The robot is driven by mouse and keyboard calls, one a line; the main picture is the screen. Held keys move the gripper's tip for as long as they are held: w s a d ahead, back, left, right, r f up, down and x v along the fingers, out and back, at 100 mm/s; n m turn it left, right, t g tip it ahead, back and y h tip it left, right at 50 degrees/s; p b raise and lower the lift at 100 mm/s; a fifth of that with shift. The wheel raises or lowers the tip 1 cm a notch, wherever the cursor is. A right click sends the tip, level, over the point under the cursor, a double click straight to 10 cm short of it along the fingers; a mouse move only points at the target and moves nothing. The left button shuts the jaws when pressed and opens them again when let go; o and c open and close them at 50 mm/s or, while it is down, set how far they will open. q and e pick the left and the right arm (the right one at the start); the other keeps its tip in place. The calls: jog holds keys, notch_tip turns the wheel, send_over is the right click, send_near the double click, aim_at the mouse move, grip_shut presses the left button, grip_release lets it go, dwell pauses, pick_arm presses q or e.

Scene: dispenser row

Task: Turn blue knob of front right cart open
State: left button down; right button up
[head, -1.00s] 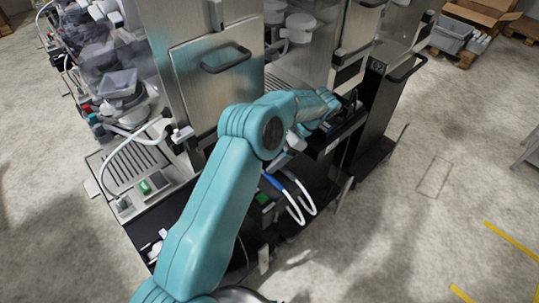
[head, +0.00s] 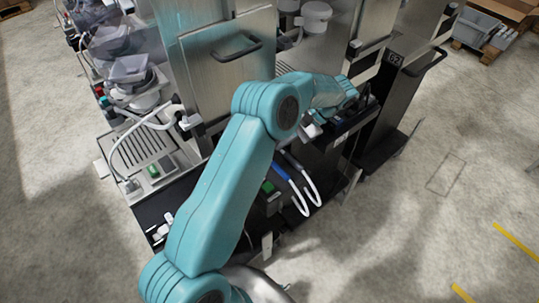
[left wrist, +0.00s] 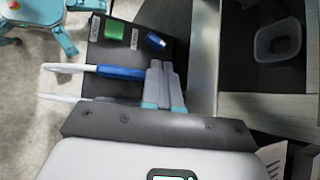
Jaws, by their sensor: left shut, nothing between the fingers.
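In the left wrist view a blue knob (left wrist: 155,41) sits on a black panel (left wrist: 112,54), beside a green switch (left wrist: 114,31). My left gripper (left wrist: 160,68) is shut and empty, its grey fingers just below the blue knob in the picture. A blue-sleeved white hose (left wrist: 122,73) ends close against the fingers; I cannot tell if they touch. In the head view my teal left arm reaches over the front of the cart (head: 150,205), and its fingers are hidden. The green switch (head: 268,187) shows there, but the blue knob does not.
The hoses (head: 292,183) hang out from the panel in the head view. A steel door with a dark handle (head: 237,48) rises behind my arm. A black cart (head: 385,115) stands to the right.

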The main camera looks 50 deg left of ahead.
pick_arm(q)
jog(key=n+b, duration=0.3)
jog(key=n, duration=0.1)
jog(key=s+n+t+y+b, duration=0.1)
jog(key=n+b, duration=0.7)
jog(key=shift+s+f+n+t+y, duration=0.1)
jog(key=shift+s+n+t+y, duration=0.05)
jog(key=shift+n+t+y, duration=0.2)
jog(key=d+t+b, duration=0.1)
jog(key=b, duration=0.4)
jog(key=s+d+n+t+y+b, duration=0.1)
jog(key=t+b, duration=0.1)
jog(key=b, duration=0.3)
jog(key=shift+s+d+b, duration=0.1)
jog(key=shift+s+b, duration=0.2)
jog(key=shift+b, duration=0.1)
jog(key=shift+d+f+b, duration=0.1)
jog(key=shift+d+b, duration=0.2)
jog(key=shift+b, duration=0.2)
jog(key=b+x, duration=0.2)
jog(key=x, duration=0.7)
jog(key=shift+a+f+b, duration=0.15)
jog(key=shift+f+b, duration=0.15)
